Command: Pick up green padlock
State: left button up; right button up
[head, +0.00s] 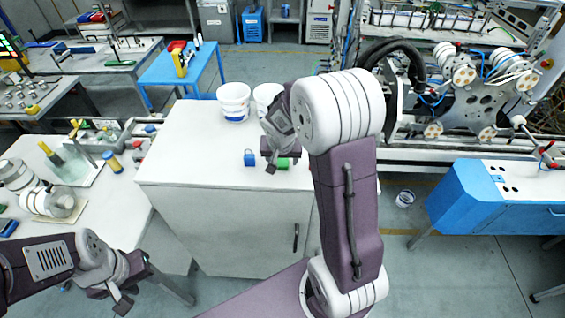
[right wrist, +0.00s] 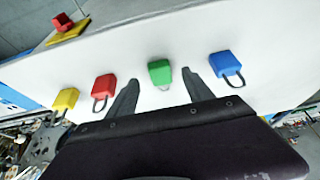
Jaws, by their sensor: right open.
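The green padlock (right wrist: 160,73) lies on the white cabinet top, its shackle toward me in the right wrist view. It also shows partly in the head view (head: 283,164), below my right gripper (head: 282,161). That gripper is open, and in the right wrist view its two fingertips (right wrist: 160,77) flank the green padlock with gaps on both sides. Whether the fingers are at the padlock's height is unclear. My left gripper (head: 135,285) hangs low at the left, away from the cabinet; its jaw state is unclear.
A blue padlock (right wrist: 226,65) lies close beside the right finger. A red padlock (right wrist: 103,87) and a yellow padlock (right wrist: 66,100) lie on the other side. White buckets (head: 234,101) stand at the cabinet's back. The cabinet top (head: 185,150) is clear at the left.

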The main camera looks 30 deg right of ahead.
aim_at(283, 161)
jog(key=f, duration=0.1)
jog(key=w+d+f, duration=0.1)
jog(key=w+f, duration=0.1)
jog(key=shift+w+d+f, duration=0.25)
jog(key=shift+d+f, duration=0.05)
jog(key=shift+f, duration=0.05)
jog(key=shift+s+a+r, duration=0.15)
jog(key=shift+s, duration=0.1)
jog(key=shift+s+a+r, duration=0.1)
jog(key=shift+s, duration=0.05)
jog(key=c, duration=1)
pick_arm(q)
jog(key=shift+w+d+r, duration=0.2)
jog(key=shift+w+d, duration=0.1)
jog(key=shift+w, duration=0.1)
pick_arm(e)
grip_shut()
